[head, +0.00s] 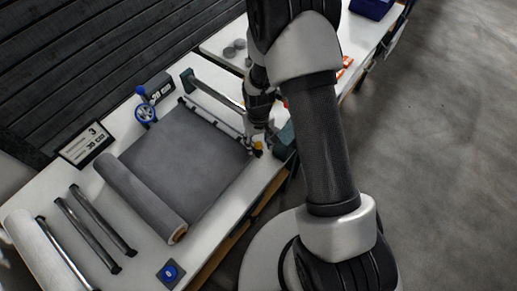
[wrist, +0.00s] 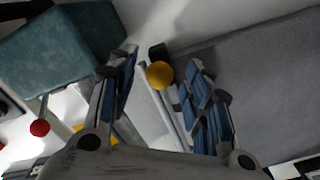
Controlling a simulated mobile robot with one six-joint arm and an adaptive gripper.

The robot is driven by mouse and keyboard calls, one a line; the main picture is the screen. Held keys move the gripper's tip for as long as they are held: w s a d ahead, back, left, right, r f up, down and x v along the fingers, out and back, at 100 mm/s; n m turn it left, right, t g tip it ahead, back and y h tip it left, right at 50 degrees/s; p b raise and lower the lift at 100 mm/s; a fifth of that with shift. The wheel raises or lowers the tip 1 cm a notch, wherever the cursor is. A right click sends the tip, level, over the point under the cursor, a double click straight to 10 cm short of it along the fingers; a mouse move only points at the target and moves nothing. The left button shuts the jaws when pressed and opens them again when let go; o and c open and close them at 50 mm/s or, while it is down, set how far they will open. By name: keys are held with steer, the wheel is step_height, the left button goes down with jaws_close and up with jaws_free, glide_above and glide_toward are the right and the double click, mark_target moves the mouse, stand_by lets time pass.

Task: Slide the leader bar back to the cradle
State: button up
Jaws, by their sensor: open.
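The leader bar (head: 212,119) is a pale strip along the right edge of the unrolled grey sheet (head: 190,155) in the head view. A yellow knob (head: 258,146) is at its near end. My gripper (head: 254,138) is down at this end. In the wrist view my gripper (wrist: 165,75) is open, and the yellow knob (wrist: 159,74) shows between its fingers, with a clear gap to the left finger. The grey roll (head: 138,196) lies at the sheet's left end. Any cradle under the roll is hidden.
A blue handwheel (head: 146,112) and a counter box stand behind the sheet. A metal rail (head: 215,92) is beyond the bar. Dark rails (head: 100,218) and a pale roll (head: 35,252) are at left. A teal block (wrist: 65,45) is close beside my gripper.

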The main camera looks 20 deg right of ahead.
steer(key=shift+f+b, duration=0.3)
steer(key=shift+f, duration=1.75)
steer(key=shift+c, duration=0.2)
jaws_close()
